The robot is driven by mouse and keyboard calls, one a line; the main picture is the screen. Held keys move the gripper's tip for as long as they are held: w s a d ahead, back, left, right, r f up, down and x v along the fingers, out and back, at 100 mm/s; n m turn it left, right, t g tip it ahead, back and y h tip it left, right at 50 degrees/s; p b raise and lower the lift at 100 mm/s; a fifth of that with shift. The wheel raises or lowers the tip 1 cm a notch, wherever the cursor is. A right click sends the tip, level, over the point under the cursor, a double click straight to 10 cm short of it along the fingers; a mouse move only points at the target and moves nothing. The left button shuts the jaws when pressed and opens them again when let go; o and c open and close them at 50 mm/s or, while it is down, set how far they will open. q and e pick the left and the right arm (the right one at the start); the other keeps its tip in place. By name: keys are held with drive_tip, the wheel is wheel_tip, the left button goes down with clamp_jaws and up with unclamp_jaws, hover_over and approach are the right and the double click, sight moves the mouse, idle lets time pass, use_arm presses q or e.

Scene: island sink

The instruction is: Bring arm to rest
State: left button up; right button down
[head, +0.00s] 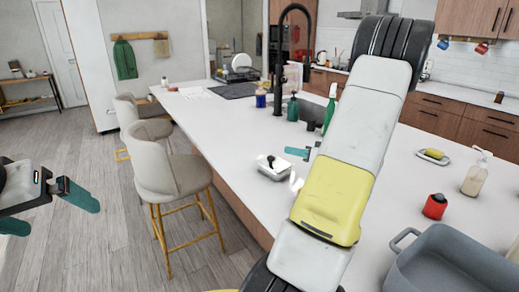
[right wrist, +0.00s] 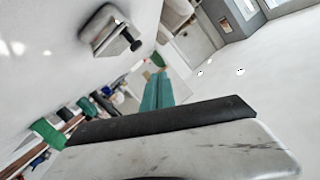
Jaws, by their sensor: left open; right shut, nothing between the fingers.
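My left gripper (head: 50,208) is at the far left of the head view, over the wooden floor, with its teal fingers spread and empty. My right arm rises large through the middle of the head view, over the island, with a grey and yellow casing. My right gripper's teal fingers (right wrist: 157,92) are closed together with nothing between them in the right wrist view. Teal fingertips (head: 297,152) also show beside the arm in the head view, above the counter; the rest of that gripper is hidden behind the arm.
Beige stools (head: 168,175) stand left of the island.

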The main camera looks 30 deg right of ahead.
drive_tip(key=s+a+r+n+g+y, duration=0.2)
drive_tip(key=s+a+r+g, duration=0.15)
drive_tip(key=a, duration=0.85)
drive_tip(key=s+a+r+n+g+y, duration=0.1)
drive_tip(key=s+a+r+g+y, duration=0.3)
drive_tip(key=a, duration=0.7)
drive_tip(key=s+a+r+g+h, duration=0.1)
drive_tip(key=s+a+r+h, duration=0.2)
drive_tip(key=s+a+h, duration=0.5)
drive_tip(key=shift+s+r+m+h, duration=0.35)
drive_tip(key=shift+s+h, duration=0.25)
drive_tip(key=shift+s, duration=0.8)
